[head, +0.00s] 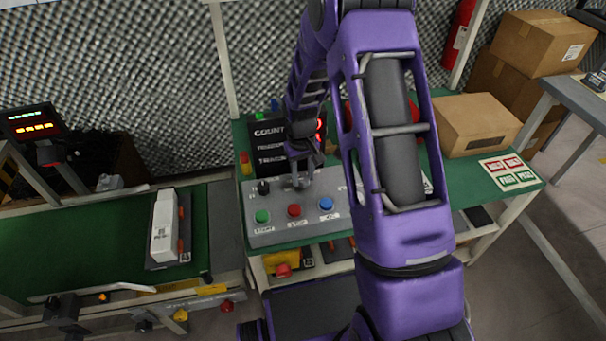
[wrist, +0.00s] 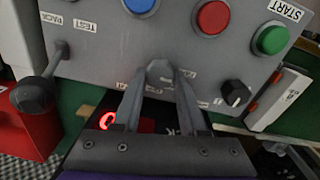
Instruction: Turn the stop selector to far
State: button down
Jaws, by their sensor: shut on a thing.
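The grey control panel (head: 345,222) stands on the green bench and also shows upside down in the wrist view (wrist: 105,60). My gripper (wrist: 160,72) is shut on a grey selector knob (wrist: 160,68) in the panel's middle, below the red and blue buttons in the wrist view. The fingers hide most of the knob. Small labels lie around it, too small to read, so I cannot tell its setting. In the head view my gripper (head: 301,180) is at the panel's back half, behind the red button. A separate black knob (wrist: 235,93) also shows in the head view (head: 263,187).
Green (head: 262,216), red (head: 294,210) and blue (head: 326,204) buttons line the panel's front. A black-ball lever (wrist: 35,95) sticks out beside the gripper. A dark display (head: 270,140) stands behind the panel. A cardboard box (head: 470,125) sits on the right.

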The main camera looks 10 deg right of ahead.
aim_at(301, 179)
dwell(0.4)
jog(key=shift+c, duration=2.2)
grip_release()
jog(key=shift+r, duration=0.1)
notch_tip(301, 179, up, 17)
jog(key=p, duration=0.2)
jog(key=shift+a+r+p, duration=0.15)
jog(key=shift+a+p, duration=0.1)
jog(key=shift+p, duration=0.15)
